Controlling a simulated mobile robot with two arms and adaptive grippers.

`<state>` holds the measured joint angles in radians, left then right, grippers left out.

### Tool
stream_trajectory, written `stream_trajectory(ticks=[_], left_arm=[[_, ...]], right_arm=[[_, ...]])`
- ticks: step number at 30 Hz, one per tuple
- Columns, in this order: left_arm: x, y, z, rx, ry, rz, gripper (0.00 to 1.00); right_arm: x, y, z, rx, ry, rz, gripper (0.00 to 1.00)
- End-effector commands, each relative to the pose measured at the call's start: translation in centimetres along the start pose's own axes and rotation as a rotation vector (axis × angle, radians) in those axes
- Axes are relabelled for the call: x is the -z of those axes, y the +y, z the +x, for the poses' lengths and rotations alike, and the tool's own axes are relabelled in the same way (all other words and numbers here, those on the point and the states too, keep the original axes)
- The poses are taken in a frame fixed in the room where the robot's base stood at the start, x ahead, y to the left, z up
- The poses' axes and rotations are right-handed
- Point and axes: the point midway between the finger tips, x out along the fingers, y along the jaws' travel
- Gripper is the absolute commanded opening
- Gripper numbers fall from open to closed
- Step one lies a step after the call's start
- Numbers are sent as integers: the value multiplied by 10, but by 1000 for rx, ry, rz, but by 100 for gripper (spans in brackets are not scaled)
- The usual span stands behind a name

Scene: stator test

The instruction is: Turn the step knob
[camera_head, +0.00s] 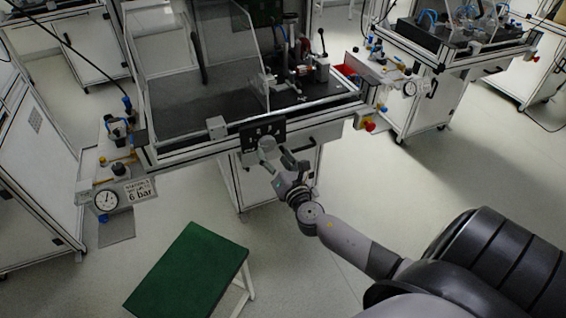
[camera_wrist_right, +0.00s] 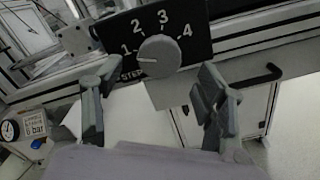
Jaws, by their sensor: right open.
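The step knob (camera_wrist_right: 159,57) is a round grey knob on a black panel (camera_wrist_right: 193,52) with the white numbers 1 to 4 and the partly hidden word STEP. Its light mark points left, near the 1. In the head view the knob (camera_head: 267,143) sits on the front of the middle workstation. My right gripper (camera_head: 281,160) is just in front of the panel. In the wrist view my right gripper (camera_wrist_right: 153,88) is open, one finger on each side below the knob, apart from it, with nothing between them. My left gripper is not in view.
The workstation (camera_head: 180,152) has a clear guard above its dark bed. A pressure gauge (camera_head: 105,200) and a 6 bar sign (camera_head: 140,191) are at its left. A red-yellow button (camera_head: 368,125) is at its right. A green-topped stool (camera_head: 190,270) stands on the floor in front.

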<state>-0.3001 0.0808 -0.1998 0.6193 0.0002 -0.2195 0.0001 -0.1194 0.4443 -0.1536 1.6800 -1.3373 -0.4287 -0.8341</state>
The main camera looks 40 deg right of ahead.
Motion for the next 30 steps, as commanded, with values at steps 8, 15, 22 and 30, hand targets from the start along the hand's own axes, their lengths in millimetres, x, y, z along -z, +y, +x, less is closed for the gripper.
stream_trajectory(ticks=[8,15,22,30], left_arm=[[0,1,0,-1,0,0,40],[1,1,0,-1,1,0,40],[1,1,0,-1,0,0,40],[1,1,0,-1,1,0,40]], right_arm=[[0,-1,-56,1,2,0,66],[0,0,-75,1,0,0,66],[0,0,-76,0,-1,-1,66],[0,0,-76,0,0,-1,66]])
